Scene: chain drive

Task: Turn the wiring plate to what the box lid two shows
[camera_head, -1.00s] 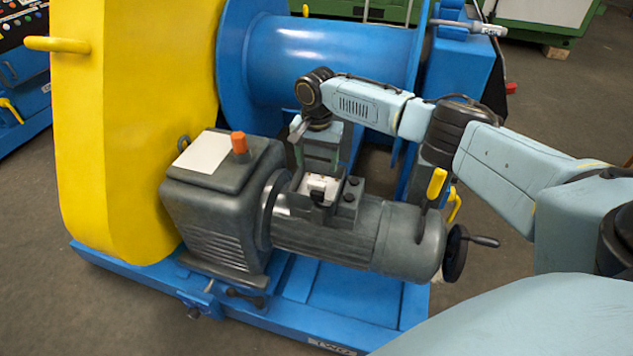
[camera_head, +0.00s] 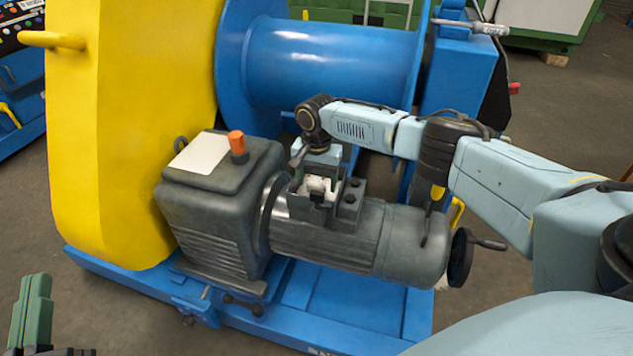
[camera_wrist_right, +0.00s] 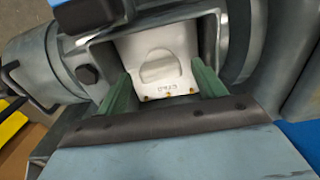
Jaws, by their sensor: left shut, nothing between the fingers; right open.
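The wiring plate (camera_wrist_right: 165,62) is a white plate with a raised rounded grip, small brass dots and tiny lettering I cannot read. It sits inside the open dark terminal box (camera_head: 350,200) on top of the grey motor; its white also shows in the head view (camera_head: 316,184). My right gripper (camera_wrist_right: 163,78) is open, its green fingers at the box opening, one on either side of the plate's lower part. I cannot tell whether they touch it. My left gripper (camera_head: 33,300) is shut and empty at the bottom left corner, far from the motor. I cannot single out box lid two.
The gearbox (camera_head: 218,185) with an orange plug stands left of the motor (camera_head: 345,238). A yellow guard (camera_head: 130,130) and a blue drum (camera_head: 335,60) rise behind. A handwheel (camera_head: 461,258) sits at the motor's right end. Open floor lies at front left.

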